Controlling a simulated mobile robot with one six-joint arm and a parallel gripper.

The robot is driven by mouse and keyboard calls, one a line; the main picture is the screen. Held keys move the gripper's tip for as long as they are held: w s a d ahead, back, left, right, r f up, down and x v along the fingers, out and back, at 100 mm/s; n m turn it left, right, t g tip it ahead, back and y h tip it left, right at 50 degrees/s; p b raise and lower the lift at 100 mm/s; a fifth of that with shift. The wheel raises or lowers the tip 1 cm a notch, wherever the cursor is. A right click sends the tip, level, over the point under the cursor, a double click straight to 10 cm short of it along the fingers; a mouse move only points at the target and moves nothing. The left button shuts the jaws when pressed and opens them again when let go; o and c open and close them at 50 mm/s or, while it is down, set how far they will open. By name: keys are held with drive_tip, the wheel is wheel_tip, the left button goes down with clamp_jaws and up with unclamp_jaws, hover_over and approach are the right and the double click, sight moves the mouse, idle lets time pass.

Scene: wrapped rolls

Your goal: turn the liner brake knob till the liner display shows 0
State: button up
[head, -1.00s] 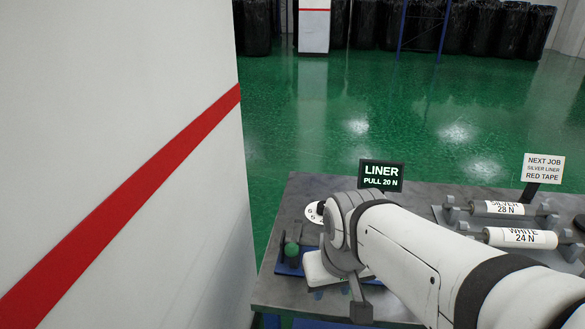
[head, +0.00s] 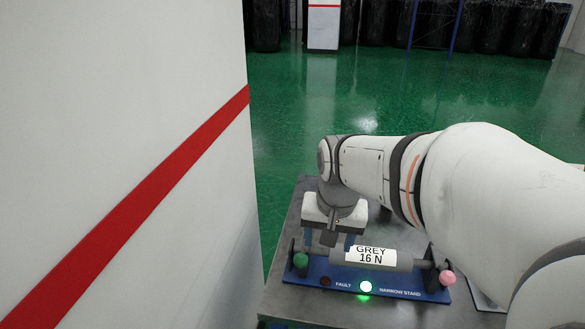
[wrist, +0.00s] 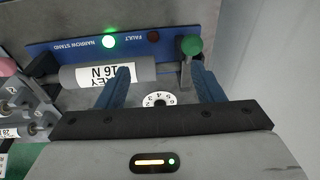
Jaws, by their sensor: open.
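The liner brake knob shows in the wrist view as a small dark knob on a white numbered dial (wrist: 158,99). The dial lies between my open fingers in that picture, partly cut off by the gripper body. Its setting is too small to read. In the head view my arm hides the dial and the liner display, so the display's present reading cannot be seen. My gripper (head: 329,240) is open and points down at the table's left side; it also shows in the wrist view (wrist: 161,76). Nothing is held between the fingers.
A grey roll marked 16 N (head: 390,258) lies on the blue narrow stand (head: 405,291), close to my fingers. The stand has a lit green lamp (head: 366,287), a dark fault lamp (head: 325,281), a green knob (head: 300,260) and a pink knob (head: 447,278). A white wall (head: 120,120) stands left.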

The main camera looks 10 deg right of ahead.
drive_tip(key=w+d+m+g+p, duration=0.1)
drive_tip(key=w+d+m, duration=0.25)
drive_tip(key=w, duration=0.45)
drive_tip(key=w+d+m+p, duration=0.1)
drive_tip(key=w+d+m, duration=0.1)
drive_tip(key=w+m, duration=0.45)
drive_tip(key=w+d+f+m, duration=0.2)
drive_tip(key=w+f, duration=0.1)
drive_tip(key=w, duration=0.1)
drive_tip(key=w+d+f+m+p, duration=0.1)
drive_tip(key=w+d+f+m, duration=0.1)
drive_tip(key=w, duration=0.3)
drive_tip(key=w+d+f+m+g, duration=0.1)
drive_tip(key=w+d+f, duration=0.1)
drive_tip(key=w+f, duration=0.2)
drive_tip(key=shift+w+d+f+m+p, duration=0.1)
drive_tip(key=shift+w+m+p, duration=0.05)
drive_tip(key=shift+m+p, duration=0.25)
drive_tip(key=shift+w+f+p, duration=0.1)
drive_tip(key=shift+f+p, duration=0.5)
drive_tip(key=shift+f, duration=3.4)
drive_tip(key=shift+c, duration=0.5)
